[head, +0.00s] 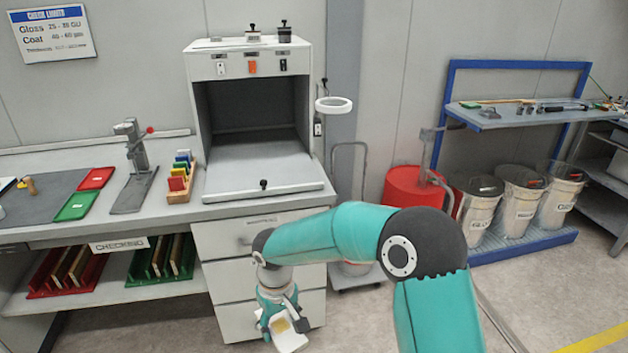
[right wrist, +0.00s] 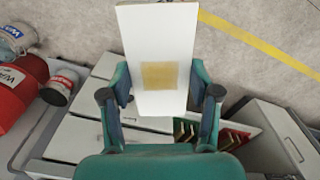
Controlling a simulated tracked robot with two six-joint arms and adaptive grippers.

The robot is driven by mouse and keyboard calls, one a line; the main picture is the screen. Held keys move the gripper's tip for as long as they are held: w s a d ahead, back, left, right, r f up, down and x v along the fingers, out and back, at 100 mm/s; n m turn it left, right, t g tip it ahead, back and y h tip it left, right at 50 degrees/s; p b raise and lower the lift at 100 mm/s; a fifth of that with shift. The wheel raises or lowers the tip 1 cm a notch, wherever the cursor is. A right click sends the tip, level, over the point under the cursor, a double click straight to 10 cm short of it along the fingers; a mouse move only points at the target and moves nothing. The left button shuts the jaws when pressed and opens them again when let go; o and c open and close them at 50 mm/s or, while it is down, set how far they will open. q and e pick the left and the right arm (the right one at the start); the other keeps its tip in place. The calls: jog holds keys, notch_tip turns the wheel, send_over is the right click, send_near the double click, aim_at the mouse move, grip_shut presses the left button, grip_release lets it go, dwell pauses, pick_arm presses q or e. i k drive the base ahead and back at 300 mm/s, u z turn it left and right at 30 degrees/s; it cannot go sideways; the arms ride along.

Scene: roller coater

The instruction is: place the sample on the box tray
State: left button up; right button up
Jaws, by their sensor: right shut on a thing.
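The sample is a white panel (right wrist: 157,40) with a tan square on its face. My right gripper (right wrist: 160,95) is shut on it, with a finger at each side edge. In the head view my right gripper (head: 280,308) hangs low in front of the white drawers, and the sample (head: 292,343) shows partly below it. My left gripper is not in view.
The open box (head: 248,62) stands over the tray. A ring lamp (head: 333,105) sticks out at its right. Coloured blocks (head: 180,177), a stand (head: 138,165) and red and green trays (head: 80,203) are left. A red drum (head: 412,188) and pails (head: 520,195) stand right.

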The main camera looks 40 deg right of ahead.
aim_at(275, 174)
jog(key=z, duration=0.3)
jog(key=i, duration=1.05)
jog(key=u, duration=0.15)
jog(key=k, duration=0.85)
jog(key=z, duration=0.15)
jog(key=i, duration=0.15)
jog(key=z, duration=0.05)
